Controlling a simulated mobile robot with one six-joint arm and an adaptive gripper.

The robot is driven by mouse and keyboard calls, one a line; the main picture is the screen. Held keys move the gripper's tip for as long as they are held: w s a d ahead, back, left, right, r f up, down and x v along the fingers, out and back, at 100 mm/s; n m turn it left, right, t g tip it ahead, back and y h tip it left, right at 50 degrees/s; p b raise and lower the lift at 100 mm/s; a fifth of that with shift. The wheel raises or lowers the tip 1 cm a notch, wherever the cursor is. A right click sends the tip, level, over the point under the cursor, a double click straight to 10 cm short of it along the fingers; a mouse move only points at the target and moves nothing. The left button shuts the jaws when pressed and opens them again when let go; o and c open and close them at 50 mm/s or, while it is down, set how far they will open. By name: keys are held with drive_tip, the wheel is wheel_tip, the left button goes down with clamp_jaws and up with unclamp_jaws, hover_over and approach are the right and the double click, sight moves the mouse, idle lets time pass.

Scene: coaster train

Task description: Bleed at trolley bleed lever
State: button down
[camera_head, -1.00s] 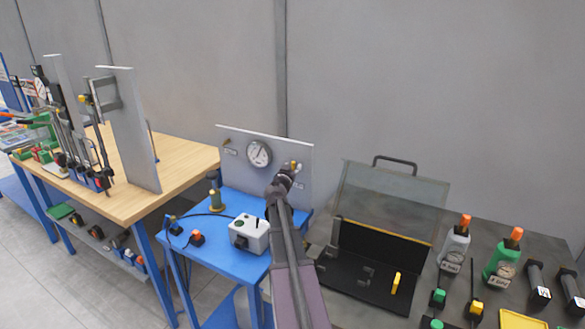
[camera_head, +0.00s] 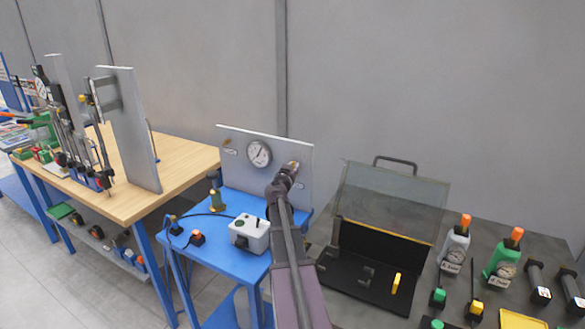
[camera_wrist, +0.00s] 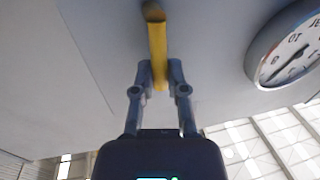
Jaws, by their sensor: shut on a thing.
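The bleed lever (camera_wrist: 157,45) is a yellow bar on the grey upright panel (camera_head: 232,170) of the blue trolley (camera_head: 222,203). In the wrist view my gripper (camera_wrist: 159,80) is shut on the lever's free end, with one finger on each side. In the head view my gripper (camera_head: 291,172) is at the right part of the panel and mostly hides the lever. A round white gauge (camera_head: 258,153) is on the same panel, left of my gripper; it also shows in the wrist view (camera_wrist: 290,50).
A white control box (camera_head: 248,234) and a brass-coloured fitting (camera_head: 215,198) stand on the trolley top. An open black case (camera_head: 345,285) lies to the right, beside bottles with orange tops. A wooden bench (camera_head: 185,165) stands to the left.

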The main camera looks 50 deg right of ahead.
drive_tip(key=w+a+f+n+g, duration=0.1)
drive_tip(key=w+f+n+g, duration=0.2)
drive_tip(key=n, duration=1.2)
drive_tip(key=shift+w+f+n+g+y+b, duration=0.3)
drive_tip(key=shift+w+f+g+y+b, duration=0.15)
drive_tip(key=shift+w+f, duration=0.3)
drive_tip(key=shift+a, duration=0.1)
idle(0.3)
drive_tip(key=c, duration=0.7)
unclamp_jaws()
drive_tip(key=shift+o, duration=0.2)
